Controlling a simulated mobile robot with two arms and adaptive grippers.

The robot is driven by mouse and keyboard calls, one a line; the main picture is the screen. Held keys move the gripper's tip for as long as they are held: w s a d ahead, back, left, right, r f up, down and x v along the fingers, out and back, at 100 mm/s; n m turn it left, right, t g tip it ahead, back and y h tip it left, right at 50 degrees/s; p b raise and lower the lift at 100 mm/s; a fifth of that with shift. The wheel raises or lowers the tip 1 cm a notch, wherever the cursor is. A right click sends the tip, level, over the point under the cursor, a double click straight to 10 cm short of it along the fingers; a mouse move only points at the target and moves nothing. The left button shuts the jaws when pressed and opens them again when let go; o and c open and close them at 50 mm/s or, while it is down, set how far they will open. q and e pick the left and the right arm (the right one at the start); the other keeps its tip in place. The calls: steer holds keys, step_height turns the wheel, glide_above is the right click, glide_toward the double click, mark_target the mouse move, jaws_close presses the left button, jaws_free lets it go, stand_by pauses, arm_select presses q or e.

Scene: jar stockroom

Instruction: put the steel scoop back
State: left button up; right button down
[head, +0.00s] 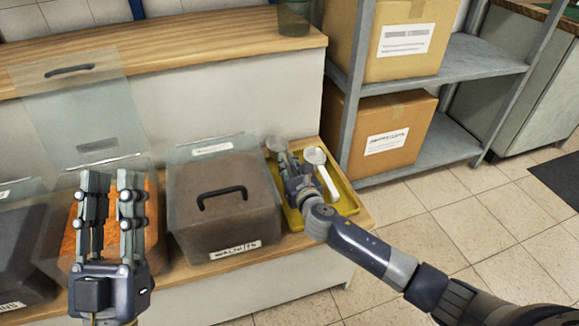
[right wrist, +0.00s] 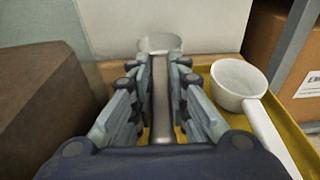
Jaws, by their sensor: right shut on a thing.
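The steel scoop (head: 276,146) is at the yellow tray (head: 350,206), its bowl towards the tray's far left corner. My right gripper (head: 290,163) is shut on its handle. In the right wrist view the scoop (right wrist: 160,43) points straight ahead, its handle running between the fingers. I cannot tell whether the scoop touches the tray. A white scoop (head: 315,156) lies in the tray to the right of the steel one and also shows in the right wrist view (right wrist: 237,80). My left gripper (head: 111,178) is open and empty in front of the orange-filled bin (head: 152,210).
The orange-filled bin's clear lid (head: 75,105) stands raised. A brown-filled bin (head: 223,200) with a closed handled lid stands left of the tray. A dark-filled bin (head: 20,245) is at far left. A grey shelf (head: 450,150) with cardboard boxes (head: 390,140) stands right of the counter.

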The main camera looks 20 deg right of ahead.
arm_select(q)
steer(key=shift+s+r, duration=0.15)
steer(key=shift+s, duration=0.05)
arm_select(e)
steer(key=shift+f, duration=0.1)
arm_select(q)
steer(key=shift+s+a+r+t+h, duration=0.1)
steer(key=shift+s+r+t+h, duration=0.2)
steer(key=shift+h, duration=0.1)
arm_select(e)
steer(key=shift+f, duration=0.15)
steer(key=c, duration=1.5)
jaws_free()
steer(key=shift+c, duration=0.2)
arm_select(q)
steer(key=shift+r, duration=0.1)
steer(key=shift+w, duration=0.1)
